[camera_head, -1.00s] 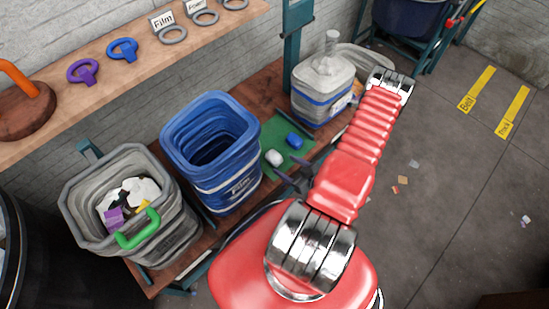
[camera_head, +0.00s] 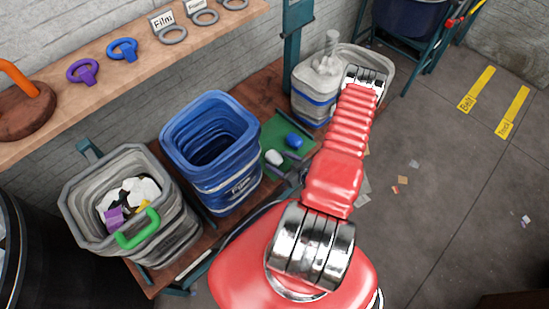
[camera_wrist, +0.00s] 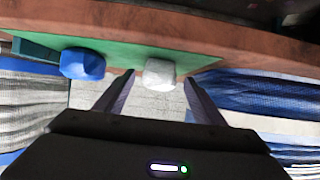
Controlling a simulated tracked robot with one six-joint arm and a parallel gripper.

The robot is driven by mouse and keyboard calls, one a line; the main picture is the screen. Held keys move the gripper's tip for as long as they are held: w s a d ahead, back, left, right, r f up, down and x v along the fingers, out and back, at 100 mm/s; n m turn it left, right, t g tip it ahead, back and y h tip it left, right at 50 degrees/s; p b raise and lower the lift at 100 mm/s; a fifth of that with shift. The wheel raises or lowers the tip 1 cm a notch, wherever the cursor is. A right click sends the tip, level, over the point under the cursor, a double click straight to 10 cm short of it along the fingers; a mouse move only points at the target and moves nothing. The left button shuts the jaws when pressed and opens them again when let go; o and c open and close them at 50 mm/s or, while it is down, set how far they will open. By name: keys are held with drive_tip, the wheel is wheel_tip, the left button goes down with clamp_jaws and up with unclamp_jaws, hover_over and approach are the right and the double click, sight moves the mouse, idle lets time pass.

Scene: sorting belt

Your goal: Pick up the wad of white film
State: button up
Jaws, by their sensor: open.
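The wad of white film (camera_head: 274,157) lies on a green mat (camera_head: 270,137) on the wooden bench, just right of the blue bin. In the wrist view the white wad (camera_wrist: 160,74) sits near the mat's edge, ahead of my gripper (camera_wrist: 158,84) and roughly centred between its fingers. My gripper's jaws are open and empty. In the head view my gripper (camera_head: 290,172) is partly hidden by my red arm, close to the wad on its near side. I cannot tell the exact gap between them.
A blue wad (camera_head: 294,141) lies on the mat beside the white one. The blue bin labelled Film (camera_head: 228,185) stands left, and a grey bin (camera_head: 317,100) stands behind right. A grey crate of mixed scraps (camera_head: 178,222) is further left. A shelf (camera_head: 60,115) holds coloured rings.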

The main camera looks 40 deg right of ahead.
sight(274, 157)
drive_tip(key=shift+x, duration=1.9)
drive_tip(key=c, duration=1.1)
drive_tip(key=shift+d+r, duration=0.1)
drive_tip(key=shift+r, duration=4.95)
